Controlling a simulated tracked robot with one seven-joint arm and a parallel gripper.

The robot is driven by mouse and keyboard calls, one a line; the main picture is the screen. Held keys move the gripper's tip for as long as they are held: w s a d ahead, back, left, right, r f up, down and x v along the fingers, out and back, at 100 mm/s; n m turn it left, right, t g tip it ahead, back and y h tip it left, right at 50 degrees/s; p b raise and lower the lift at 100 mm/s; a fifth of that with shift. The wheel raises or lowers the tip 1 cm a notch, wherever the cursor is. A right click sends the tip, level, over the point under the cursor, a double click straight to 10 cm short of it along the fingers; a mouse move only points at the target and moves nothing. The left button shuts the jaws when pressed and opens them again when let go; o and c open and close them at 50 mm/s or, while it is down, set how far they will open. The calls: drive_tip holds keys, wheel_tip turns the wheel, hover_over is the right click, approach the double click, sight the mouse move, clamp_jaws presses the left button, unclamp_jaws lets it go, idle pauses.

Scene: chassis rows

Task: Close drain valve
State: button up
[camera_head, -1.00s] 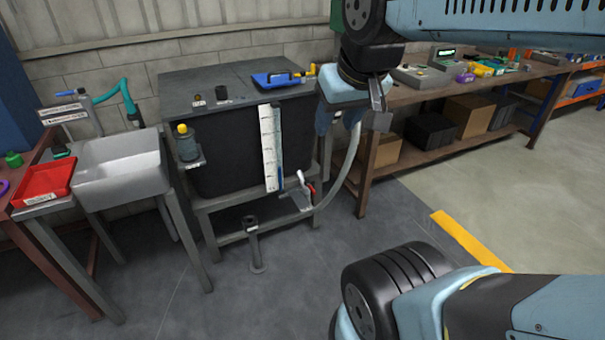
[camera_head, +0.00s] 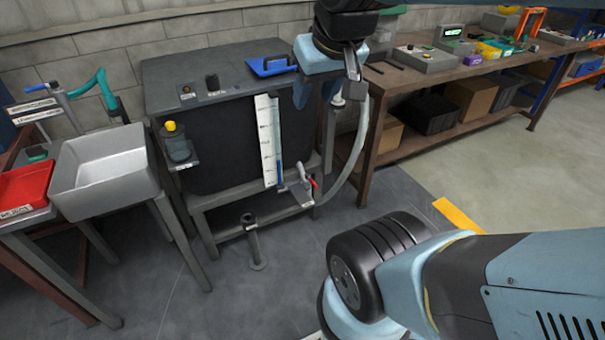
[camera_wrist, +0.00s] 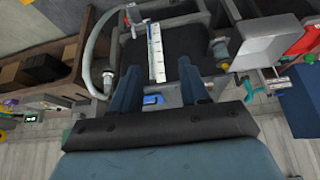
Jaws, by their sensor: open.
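In the wrist view, which is upside down, a small fitting that looks like the valve (camera_wrist: 130,17) is at the top, left of the gauge strip (camera_wrist: 156,50). My gripper (camera_wrist: 158,68) is open and empty, its two blue fingers apart over the tank. In the head view my gripper (camera_head: 318,95) is above the tank's right edge, well above the valve and apart from it.
A yellow-capped bottle (camera_head: 176,143) hangs on the tank's left. A floor pipe stub (camera_head: 252,240) stands in front. A workbench (camera_head: 400,85) is right.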

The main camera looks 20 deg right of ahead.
drive_tip(key=w+d+t+h, duration=0.1)
drive_tip(key=w+d, duration=0.1)
drive_tip(key=w, duration=0.6)
drive_tip(key=w+d, duration=0.3)
drive_tip(key=w, duration=0.4)
drive_tip(key=t, duration=0.6)
hover_over(309, 178)
wheel_tip(309, 178, down, 35)
wheel_tip(309, 178, down, 14)
drive_tip(key=s+d+t+y, duration=0.1)
drive_tip(key=s+d+t, duration=0.1)
drive_tip(key=d, duration=0.1)
drive_tip(key=s+a+f+m+t, duration=0.1)
drive_tip(key=s+f+t, duration=0.1)
drive_tip(key=s+f, duration=0.7)
drive_tip(key=s+a+f+m+t, duration=0.1)
drive_tip(key=s+f, duration=0.4)
drive_tip(key=f, duration=0.8)
drive_tip(key=shift+y, duration=0.3)
drive_tip(key=w, duration=1.3)
drive_tip(key=shift+w+a, duration=0.25)
